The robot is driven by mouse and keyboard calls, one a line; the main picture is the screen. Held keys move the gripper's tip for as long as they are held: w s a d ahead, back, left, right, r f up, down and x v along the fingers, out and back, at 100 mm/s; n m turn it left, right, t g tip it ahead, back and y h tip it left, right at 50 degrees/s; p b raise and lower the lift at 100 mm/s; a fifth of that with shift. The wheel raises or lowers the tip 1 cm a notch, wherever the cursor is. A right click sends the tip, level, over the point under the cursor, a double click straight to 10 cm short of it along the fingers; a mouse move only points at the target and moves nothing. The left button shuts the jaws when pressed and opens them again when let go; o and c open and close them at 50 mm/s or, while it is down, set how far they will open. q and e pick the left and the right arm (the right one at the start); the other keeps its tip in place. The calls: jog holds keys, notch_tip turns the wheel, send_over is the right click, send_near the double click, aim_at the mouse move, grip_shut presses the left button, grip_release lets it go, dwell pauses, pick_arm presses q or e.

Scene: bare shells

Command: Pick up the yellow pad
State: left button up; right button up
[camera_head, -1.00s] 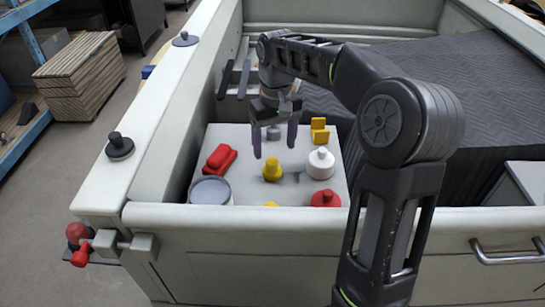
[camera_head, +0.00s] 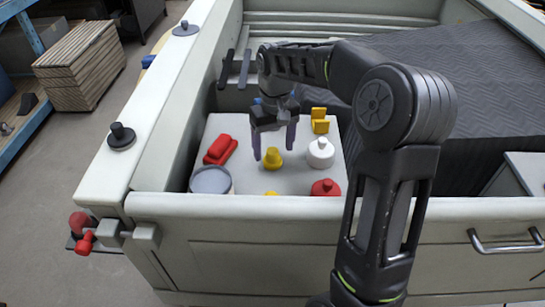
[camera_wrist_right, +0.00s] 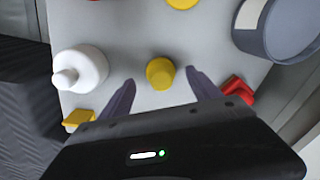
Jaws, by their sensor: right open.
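Several yellow things are in view, and I cannot tell which one is called the pad. A yellow knob-shaped piece (camera_head: 272,159) stands on a pale tray-like surface (camera_head: 239,178). It also shows in the right wrist view (camera_wrist_right: 161,73). A yellow stepped block (camera_head: 320,121) stands behind it to the right. Another yellow piece (camera_head: 271,194) is mostly hidden by the front wall; part of it shows in the wrist view (camera_wrist_right: 182,4). My right gripper (camera_head: 273,151) is open and empty, fingers pointing down above the knob-shaped piece, one to each side. My left gripper is not in view.
Around it are a red piece (camera_head: 221,149), a white bottle-like piece (camera_head: 321,153), a red rounded piece (camera_head: 325,188) and a grey round tin (camera_head: 211,181). The front wall (camera_head: 300,208) of the enclosure stands along the near edge. A dark ribbed cover lies to the right.

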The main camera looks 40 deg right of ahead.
aim_at(273, 151)
notch_tip(273, 151, down, 4)
jog(key=shift+r+p, duration=0.2)
jog(key=shift+p, duration=0.1)
jog(key=shift+c, duration=0.3)
jog(key=c, duration=1.4)
